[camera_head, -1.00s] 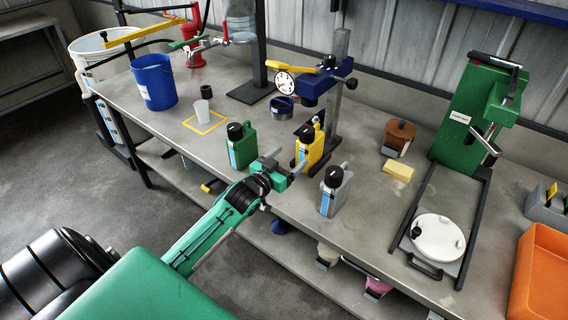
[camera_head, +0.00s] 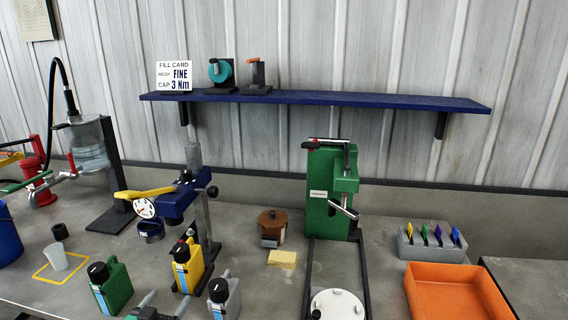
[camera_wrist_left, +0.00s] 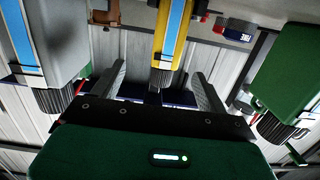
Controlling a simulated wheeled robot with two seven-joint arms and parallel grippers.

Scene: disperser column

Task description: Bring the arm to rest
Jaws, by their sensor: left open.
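My left gripper (camera_head: 164,303) shows at the bottom edge of the head view, between the green jug (camera_head: 113,290) and the grey jug (camera_head: 226,296). Most of that arm is cut off below the frame. In the left wrist view its two fingers (camera_wrist_left: 160,85) stand apart with nothing held between them. The yellow jug (camera_head: 191,266) stands upright beyond the fingertips, and it also shows in the left wrist view (camera_wrist_left: 172,30). The grey jug (camera_wrist_left: 40,40) and the green jug (camera_wrist_left: 287,75) flank the gripper there. My right gripper is not in view.
A blue press (camera_head: 170,207) with a yellow lever stands behind the jugs. A green press (camera_head: 325,190), orange tray (camera_head: 450,290) and brown pot (camera_head: 271,226) are to the right. A clear cup (camera_head: 56,258) stands left. A blue shelf (camera_head: 340,99) hangs on the wall.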

